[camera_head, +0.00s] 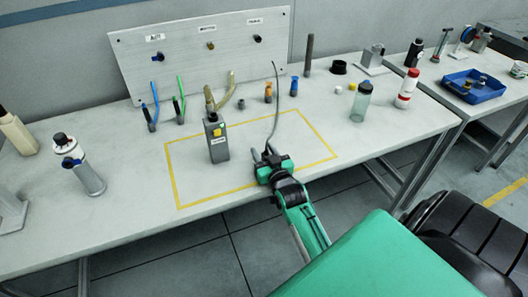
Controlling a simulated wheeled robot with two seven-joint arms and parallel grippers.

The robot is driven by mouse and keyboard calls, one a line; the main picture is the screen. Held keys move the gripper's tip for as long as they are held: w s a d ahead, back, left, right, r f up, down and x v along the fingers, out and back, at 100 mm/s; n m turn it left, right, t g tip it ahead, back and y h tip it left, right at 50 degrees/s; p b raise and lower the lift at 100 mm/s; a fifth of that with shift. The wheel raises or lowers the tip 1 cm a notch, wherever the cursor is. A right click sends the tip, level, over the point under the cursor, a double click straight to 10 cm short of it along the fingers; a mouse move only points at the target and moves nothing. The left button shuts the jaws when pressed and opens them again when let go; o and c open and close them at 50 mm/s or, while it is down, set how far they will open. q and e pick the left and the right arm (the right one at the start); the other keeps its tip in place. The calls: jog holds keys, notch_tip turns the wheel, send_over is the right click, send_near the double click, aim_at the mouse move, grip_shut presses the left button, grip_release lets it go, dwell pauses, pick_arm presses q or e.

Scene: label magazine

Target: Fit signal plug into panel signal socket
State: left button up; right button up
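A white upright panel (190,70) stands at the back of the table. It carries three small sockets, left (157,57), middle (211,45) and right (257,39), each under a label too small to read. Plugs with a blue cable (151,118) and a green cable (180,108) stand before the panel. I cannot tell which plug is the signal plug. My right gripper (267,154) is low over the front of the yellow-outlined area. A black cable (274,110) rises from between or just behind its fingers. Whether it grips a plug is unclear. My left gripper is out of view.
A grey box (217,143) with a yellow label stands inside the yellow outline (177,190), left of my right gripper. Bottles (361,102) (406,88) stand at the right, a white-and-grey bottle (79,168) at the left. A blue tray (473,88) lies far right.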

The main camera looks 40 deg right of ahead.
jog(key=shift+r, duration=0.1)
jog(key=shift+s, duration=0.25)
jog(key=b+v, duration=0.1)
jog(key=v, duration=0.9)
jog(key=shift+s, duration=0.2)
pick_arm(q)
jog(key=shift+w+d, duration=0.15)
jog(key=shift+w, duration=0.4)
pick_arm(e)
jog(key=shift+s+a, duration=0.15)
jog(key=shift+s, duration=0.4)
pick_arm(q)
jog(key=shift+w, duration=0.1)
